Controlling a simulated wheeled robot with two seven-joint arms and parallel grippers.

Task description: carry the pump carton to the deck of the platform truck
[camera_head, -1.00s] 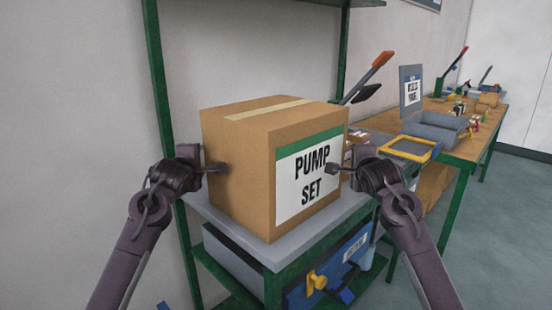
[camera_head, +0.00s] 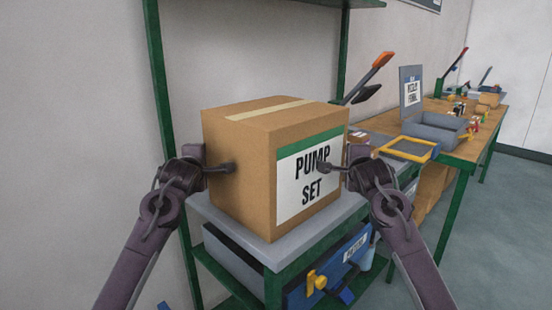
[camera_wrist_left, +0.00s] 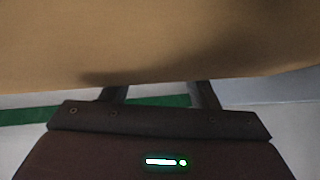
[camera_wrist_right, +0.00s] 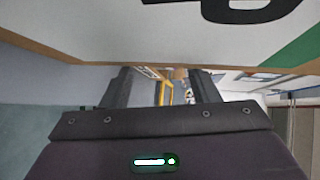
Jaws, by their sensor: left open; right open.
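The pump carton (camera_head: 238,160) is a closed brown box with a tape strip on top and a white "PUMP SET" label. It sits upright on the grey top of a green-framed stand (camera_head: 285,250). My left gripper (camera_head: 231,168) is open at the carton's left face, and the carton (camera_wrist_left: 150,40) fills the top of the left wrist view. My right gripper (camera_head: 325,168) is open in front of the labelled face, which also shows in the right wrist view (camera_wrist_right: 130,25). I cannot tell whether either gripper touches the carton. I do not see the platform truck.
A blue case with a yellow latch (camera_head: 317,282) sits on the stand's lower level. A wooden workbench (camera_head: 468,150) at right holds a grey bin (camera_head: 436,130), a yellow frame (camera_head: 405,149) and small parts. Green posts (camera_head: 160,100) and a wall stand behind. Floor (camera_head: 500,230) is clear at right.

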